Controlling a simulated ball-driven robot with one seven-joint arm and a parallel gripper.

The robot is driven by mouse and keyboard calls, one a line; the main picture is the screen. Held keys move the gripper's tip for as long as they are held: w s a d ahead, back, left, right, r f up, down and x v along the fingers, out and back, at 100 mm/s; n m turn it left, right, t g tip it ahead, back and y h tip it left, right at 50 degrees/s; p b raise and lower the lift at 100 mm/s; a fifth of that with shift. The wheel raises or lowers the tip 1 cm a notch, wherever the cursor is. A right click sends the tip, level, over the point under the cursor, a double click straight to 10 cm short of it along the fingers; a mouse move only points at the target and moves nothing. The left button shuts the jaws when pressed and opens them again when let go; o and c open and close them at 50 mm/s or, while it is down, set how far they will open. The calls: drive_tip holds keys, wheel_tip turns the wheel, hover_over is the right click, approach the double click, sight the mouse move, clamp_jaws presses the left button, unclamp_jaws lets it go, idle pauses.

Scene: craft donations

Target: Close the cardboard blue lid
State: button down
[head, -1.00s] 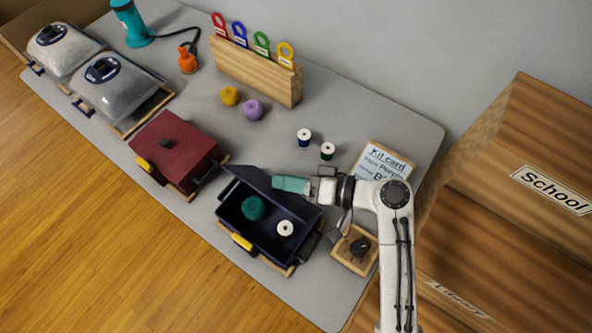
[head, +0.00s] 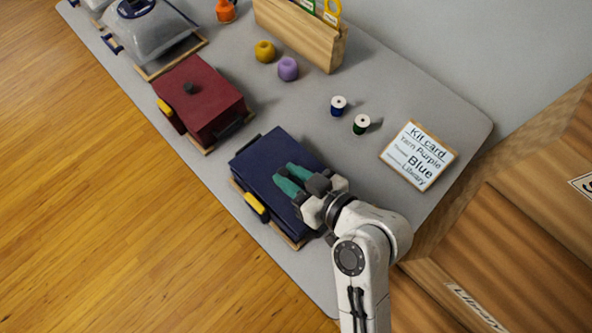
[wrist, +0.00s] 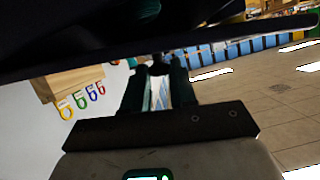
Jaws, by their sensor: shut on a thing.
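The blue cardboard box's dark blue lid (head: 262,160) lies over the box in the head view and hides the inside. It looks flat or nearly flat; I cannot tell whether a small gap is left. The box's yellow front clasp (head: 256,206) shows at its lower left side. My gripper (head: 284,178) reaches over the lid from the right, its teal fingers against the lid's top. In the wrist view, the dark lid (wrist: 100,42) fills the top, and the fingers (wrist: 157,80) are shut on a small dark knob (wrist: 157,68) at the lid. The head view hides this knob.
A closed dark red box (head: 205,95) stands left of the blue box. A kit card (head: 418,155), two thread spools (head: 362,124) and yellow and purple yarn balls (head: 288,69) lie behind. A wooden rack (head: 300,35) stands at the back. Wooden crates are at right.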

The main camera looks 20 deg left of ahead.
drive_tip(key=shift+s+a+f+b, duration=0.15)
drive_tip(key=shift+s+f+b, duration=0.2)
drive_tip(key=shift+f, duration=0.4)
drive_tip(key=c, duration=0.9)
unclamp_jaws()
drive_tip(key=b+v, duration=0.1)
drive_tip(key=v, duration=1)
